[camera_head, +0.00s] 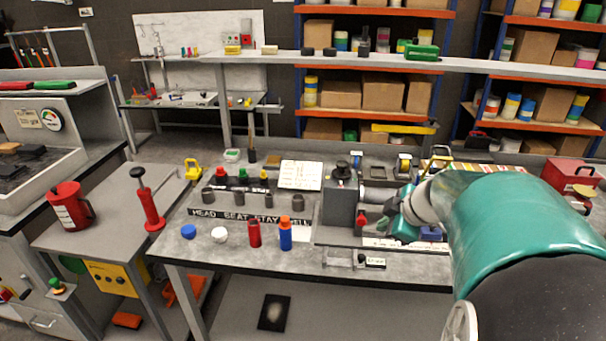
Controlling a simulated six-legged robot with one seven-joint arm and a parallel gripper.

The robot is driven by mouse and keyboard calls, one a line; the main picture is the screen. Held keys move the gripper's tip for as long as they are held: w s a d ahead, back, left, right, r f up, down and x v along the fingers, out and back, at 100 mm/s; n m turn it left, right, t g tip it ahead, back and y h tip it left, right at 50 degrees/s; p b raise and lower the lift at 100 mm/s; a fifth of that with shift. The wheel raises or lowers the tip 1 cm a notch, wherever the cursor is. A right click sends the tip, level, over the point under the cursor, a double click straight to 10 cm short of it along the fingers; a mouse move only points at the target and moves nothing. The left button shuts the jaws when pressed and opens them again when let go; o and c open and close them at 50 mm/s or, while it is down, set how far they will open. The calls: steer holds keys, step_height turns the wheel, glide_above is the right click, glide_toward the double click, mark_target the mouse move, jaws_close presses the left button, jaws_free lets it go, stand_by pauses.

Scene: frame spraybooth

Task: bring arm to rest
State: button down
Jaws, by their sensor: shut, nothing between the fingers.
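My teal and black arm comes in from the lower right and reaches over the right part of the grey workbench (225,262). My gripper (393,219) is at the arm's far end, low over the bench, just right of a grey machine block (341,202). It is shut with nothing held. Its fingertips are small and partly hidden among the things behind them, so I cannot tell whether they touch anything.
A red bottle (254,233) and a blue bottle with an orange cap (285,234) stand at the bench's front. A raised shelf (470,66) runs behind. A red box (571,176) is at right. A side table with a red jug (70,207) stands left.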

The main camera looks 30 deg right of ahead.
steer(key=shift+a, duration=0.1)
steer(key=s+a+r+m, duration=0.1)
steer(key=s+a+m, duration=0.2)
steer(key=a, duration=0.6)
steer(key=s+a+r+m+g, duration=0.1)
steer(key=s+a+m, duration=0.2)
steer(key=a, duration=0.6)
steer(key=s+a+r+m, duration=0.1)
steer(key=s+a+m, duration=0.2)
steer(key=a, duration=0.6)
steer(key=shift+g, duration=0.4)
